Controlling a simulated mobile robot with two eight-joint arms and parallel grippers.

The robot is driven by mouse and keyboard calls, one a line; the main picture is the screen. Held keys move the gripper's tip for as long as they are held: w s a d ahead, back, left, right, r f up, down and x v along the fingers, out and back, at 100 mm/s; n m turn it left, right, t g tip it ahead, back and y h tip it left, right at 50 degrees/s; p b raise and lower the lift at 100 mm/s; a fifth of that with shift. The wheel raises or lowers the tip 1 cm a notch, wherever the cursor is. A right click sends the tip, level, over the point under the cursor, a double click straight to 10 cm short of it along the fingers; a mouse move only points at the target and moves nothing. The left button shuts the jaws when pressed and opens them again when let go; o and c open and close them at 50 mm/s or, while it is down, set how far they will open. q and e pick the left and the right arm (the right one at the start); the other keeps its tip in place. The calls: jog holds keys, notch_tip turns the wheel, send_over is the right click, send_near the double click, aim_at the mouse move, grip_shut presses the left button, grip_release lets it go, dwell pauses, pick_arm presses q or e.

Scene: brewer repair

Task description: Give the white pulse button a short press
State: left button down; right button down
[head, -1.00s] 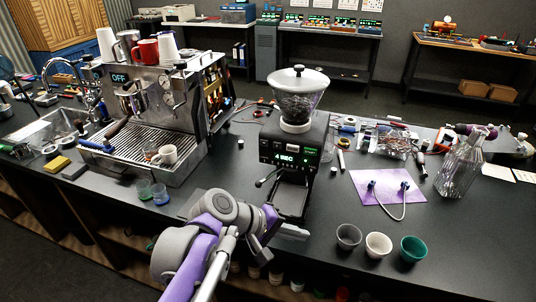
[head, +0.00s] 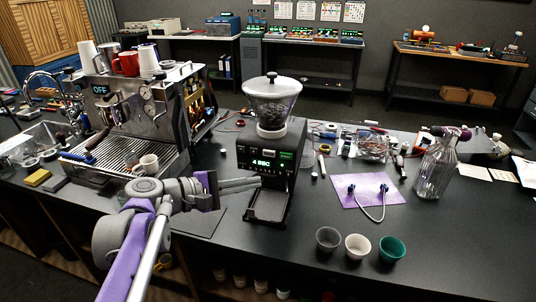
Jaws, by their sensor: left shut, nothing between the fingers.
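The black coffee grinder (head: 246,155) stands upright at the middle of the counter, with a clear hopper (head: 272,100) of dark beans on top. Its front has a lit green display (head: 265,163). I cannot make out the white pulse button at this size; it may be hidden. My left gripper (head: 259,181) is shut and empty. Its fingers point right, with their tips at the grinder's front left, below the display. I cannot tell whether they touch it. My right gripper is not in view.
A chrome espresso machine (head: 130,110) with cups on top stands to the left. Three small cups, including a green one (head: 391,249), stand front right. Tools clutter the back.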

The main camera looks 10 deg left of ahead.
aim_at(274, 157)
pick_arm(q)
jog(key=w, duration=0.8)
jog(key=shift+w+d, duration=0.15)
jog(key=shift+w, duration=0.1)
jog(key=shift+w, duration=0.15)
dwell(1.7)
jog(key=shift+w, duration=0.3)
jog(key=shift+w, duration=0.3)
dwell(0.6)
jog(key=shift+s, duration=0.1)
dwell(2.1)
jog(key=shift+s, duration=0.7)
jog(key=shift+s, duration=0.1)
